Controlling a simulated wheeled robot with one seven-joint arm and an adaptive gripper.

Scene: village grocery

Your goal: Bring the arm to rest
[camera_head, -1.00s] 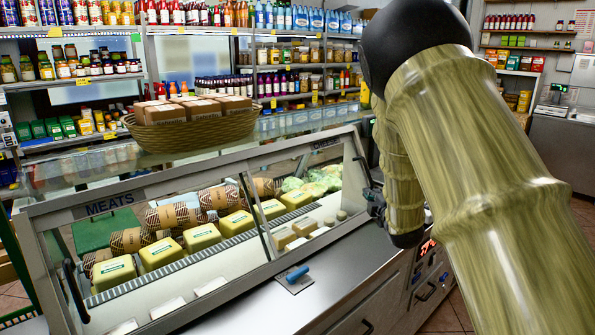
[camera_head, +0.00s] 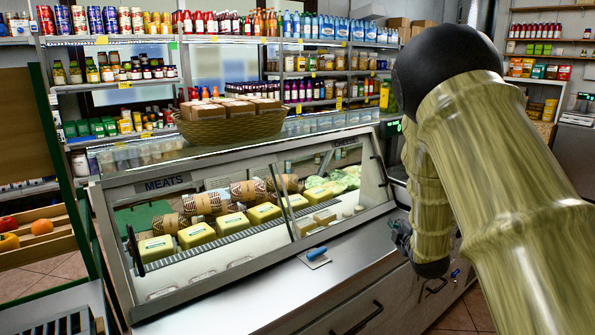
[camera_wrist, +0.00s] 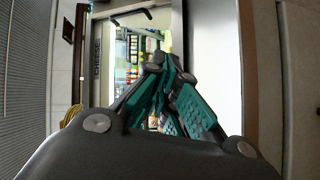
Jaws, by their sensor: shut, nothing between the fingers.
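My arm stands folded at the right of the head view, with its forearm reaching down beside the counter's right end. My gripper (camera_head: 402,238) is partly hidden behind the arm in the head view, close to the front of the counter. In the wrist view my gripper (camera_wrist: 165,65) shows its teal-padded fingers drawn together, with nothing between them.
A glass deli case (camera_head: 150,297) with meats and cheeses runs across the middle. A wicker basket (camera_head: 225,128) of packages sits on top. A blue-handled tool (camera_head: 316,254) lies on the steel counter (camera_head: 255,305). Stocked shelves (camera_head: 110,84) stand behind; a produce crate (camera_head: 45,245) is at left.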

